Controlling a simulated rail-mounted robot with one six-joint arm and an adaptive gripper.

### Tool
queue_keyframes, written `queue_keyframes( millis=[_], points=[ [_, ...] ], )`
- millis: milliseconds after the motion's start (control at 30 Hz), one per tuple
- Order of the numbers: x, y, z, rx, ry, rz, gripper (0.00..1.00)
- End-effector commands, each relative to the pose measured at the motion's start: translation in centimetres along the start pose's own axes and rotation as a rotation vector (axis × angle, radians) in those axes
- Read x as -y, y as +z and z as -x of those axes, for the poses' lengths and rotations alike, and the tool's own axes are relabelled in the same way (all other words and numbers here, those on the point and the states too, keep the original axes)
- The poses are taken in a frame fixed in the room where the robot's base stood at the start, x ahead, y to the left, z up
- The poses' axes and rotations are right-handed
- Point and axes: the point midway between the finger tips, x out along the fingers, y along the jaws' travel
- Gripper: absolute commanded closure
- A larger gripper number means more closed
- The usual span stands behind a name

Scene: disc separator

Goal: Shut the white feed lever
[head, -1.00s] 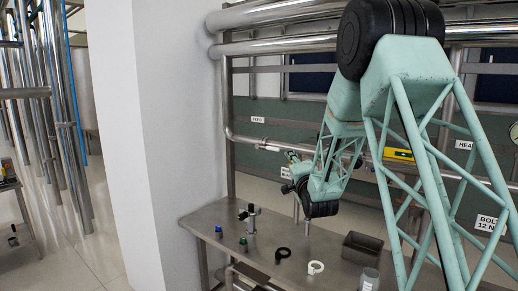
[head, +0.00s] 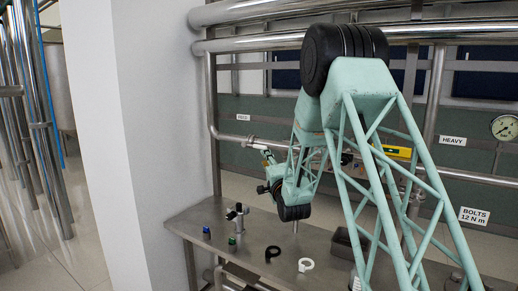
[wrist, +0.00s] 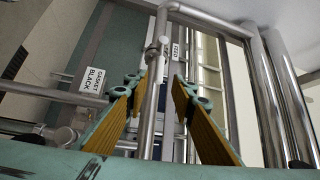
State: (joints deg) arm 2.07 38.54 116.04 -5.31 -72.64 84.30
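The feed pipe (head: 330,167) runs along the back wall below a small FEED label (head: 243,117). A small fitting (head: 250,141) sits on this pipe below the label; the white lever is too small to make out there. In the wrist view the FEED label (wrist: 176,53) stands beyond my fingertips, beside a pipe with a collar (wrist: 151,47). I cannot tell the lever's angle. My gripper (wrist: 159,78) is open, its two ribbed orange-yellow fingers spread, with a pipe showing between them. It appears empty. In the head view my gripper (head: 268,157) is small, near the feed pipe.
A steel bench (head: 195,216) below holds a black ring (head: 272,253), a white ring (head: 306,265), a small valve-like fitting (head: 237,214) and a dark bin (head: 345,246). A white wall column (head: 140,150) stands at left. A GASKET BLACK label (wrist: 94,79) shows left of my fingers.

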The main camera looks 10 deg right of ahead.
Motion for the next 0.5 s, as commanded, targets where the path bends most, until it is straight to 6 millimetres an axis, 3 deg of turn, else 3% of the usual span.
queue_keyframes(
  millis=[500],
  points=[
    [0.0, 0.0, -5.4, 0.000, -0.001, 0.000, 0.76]
  ],
)
